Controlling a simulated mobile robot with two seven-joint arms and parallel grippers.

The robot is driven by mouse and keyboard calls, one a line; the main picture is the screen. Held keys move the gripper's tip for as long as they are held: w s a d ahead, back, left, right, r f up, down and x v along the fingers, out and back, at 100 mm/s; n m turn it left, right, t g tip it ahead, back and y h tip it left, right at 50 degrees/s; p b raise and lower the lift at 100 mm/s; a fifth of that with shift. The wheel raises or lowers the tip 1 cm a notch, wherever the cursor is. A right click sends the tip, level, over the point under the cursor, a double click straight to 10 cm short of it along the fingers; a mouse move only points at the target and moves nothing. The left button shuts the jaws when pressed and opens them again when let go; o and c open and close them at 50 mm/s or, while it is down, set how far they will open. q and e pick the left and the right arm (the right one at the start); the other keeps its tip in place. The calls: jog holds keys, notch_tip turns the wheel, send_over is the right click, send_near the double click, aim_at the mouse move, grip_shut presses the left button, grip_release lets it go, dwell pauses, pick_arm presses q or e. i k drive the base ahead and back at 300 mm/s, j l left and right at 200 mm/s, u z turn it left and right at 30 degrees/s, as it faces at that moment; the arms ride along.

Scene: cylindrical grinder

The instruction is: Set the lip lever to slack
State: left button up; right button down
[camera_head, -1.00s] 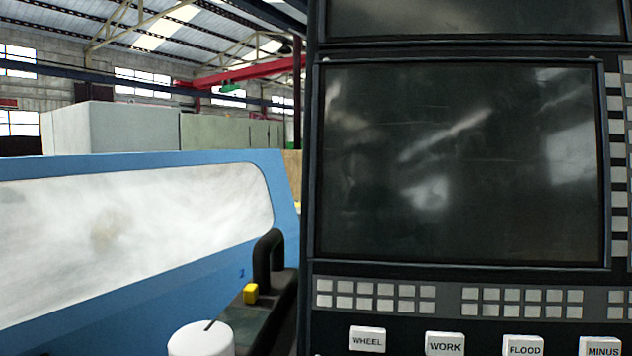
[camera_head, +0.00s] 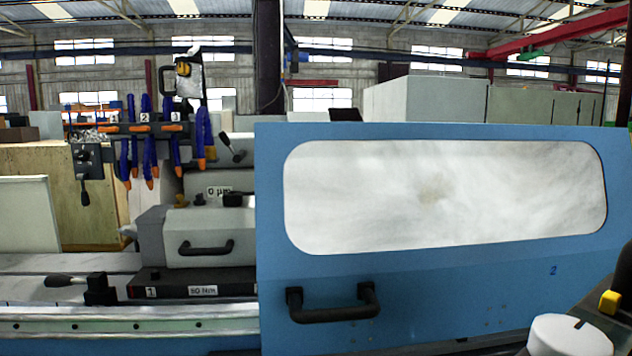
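No part is readably labelled as the lip lever, so I cannot tell which lever it is. One black lever (camera_head: 84,190) hangs down from a small grey box at the left. A second black lever (camera_head: 231,147) stands tilted on the grey head of the machine. A third lever (camera_head: 75,282) with a dark grip lies about level, pointing left, at the front of the machine table near a plate marked 1. Neither of my grippers is in view.
A blue door (camera_head: 420,285) with a cloudy window and black handle (camera_head: 333,303) covers the machine's middle. Several blue hoses with orange tips (camera_head: 150,150) hang from a manifold. A white knob (camera_head: 568,336) and yellow button (camera_head: 609,301) are at the lower right.

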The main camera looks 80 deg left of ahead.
aim_at(84, 196)
jog(key=u, duration=0.5)
jog(key=j+u, duration=0.1)
jog(key=u, duration=0.85)
jog(key=j+u, duration=0.15)
jog(key=u, duration=0.85)
jog(key=j+u, duration=0.15)
jog(key=u, duration=1.35)
jog(key=i+j+u, duration=0.35)
jog(key=j, duration=0.2)
jog(key=i+j+u, duration=0.3)
jog(key=j, duration=0.2)
